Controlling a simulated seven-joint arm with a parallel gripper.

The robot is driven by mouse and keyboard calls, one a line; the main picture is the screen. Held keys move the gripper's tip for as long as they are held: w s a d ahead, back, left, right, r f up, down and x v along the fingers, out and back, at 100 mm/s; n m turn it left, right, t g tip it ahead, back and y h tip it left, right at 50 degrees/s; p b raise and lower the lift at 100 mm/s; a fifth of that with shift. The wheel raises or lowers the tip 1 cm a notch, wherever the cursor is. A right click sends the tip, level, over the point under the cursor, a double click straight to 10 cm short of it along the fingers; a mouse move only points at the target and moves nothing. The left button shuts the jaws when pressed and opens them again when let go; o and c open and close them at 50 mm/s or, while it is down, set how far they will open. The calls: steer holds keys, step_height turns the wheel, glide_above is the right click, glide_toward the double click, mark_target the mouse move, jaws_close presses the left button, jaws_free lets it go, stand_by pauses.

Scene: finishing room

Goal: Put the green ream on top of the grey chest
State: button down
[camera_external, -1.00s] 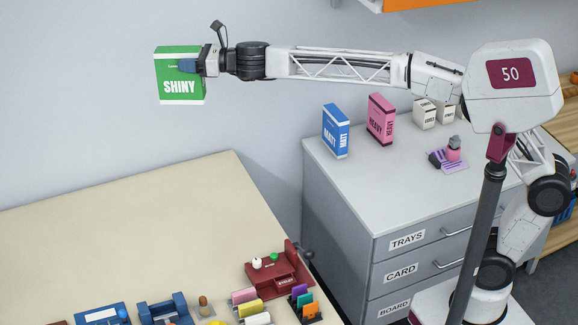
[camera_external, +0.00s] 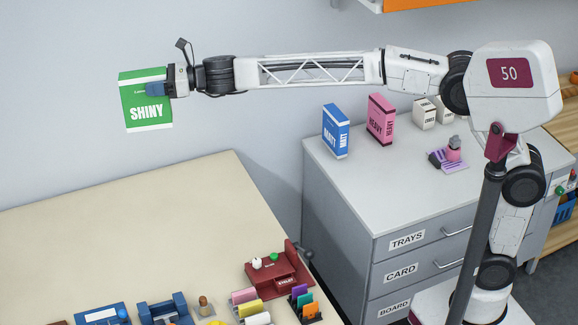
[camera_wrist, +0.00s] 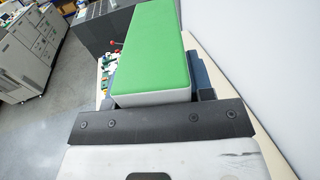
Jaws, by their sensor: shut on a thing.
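The green ream (camera_external: 146,100), marked SHINY, is held upright in the air above the far left part of the beige table. My gripper (camera_external: 155,89) is shut on its right side. In the wrist view the green ream (camera_wrist: 155,50) fills the top middle, between the dark fingers. The grey chest (camera_external: 338,205), with drawers labelled TRAYS, CARD and BOARD, stands right of the table. The held ream is well to the left of the chest and higher than its top.
On the chest top stand a blue MATT ream (camera_external: 335,131), a pink HEAVY ream (camera_external: 381,119), small white boxes (camera_external: 424,114) and a purple stamp set (camera_external: 449,156). Its front top is clear. The beige table (camera_external: 150,225) has stationery along its near edge and is bare behind.

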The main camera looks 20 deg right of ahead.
steer(key=shift+s+a+f+n+g, duration=1.45)
steer(key=shift+s+a+g, duration=0.85)
steer(key=shift+s+a, duration=3.1)
step_height(320, 180, down, 41)
steer(key=shift+w+a+y, duration=0.15)
steer(key=shift+w+y, duration=0.2)
steer(key=shift+y, duration=0.05)
steer(key=shift+a+f, duration=0.1)
steer(key=shift+a, duration=0.05)
steer(key=w+a, duration=0.3)
steer(key=a, duration=0.4)
steer(key=w+a+f, duration=0.1)
steer(key=w+a, duration=0.2)
steer(key=a, duration=0.4)
steer(key=shift+w+a+f, duration=0.2)
steer(key=shift+f, duration=1.85)
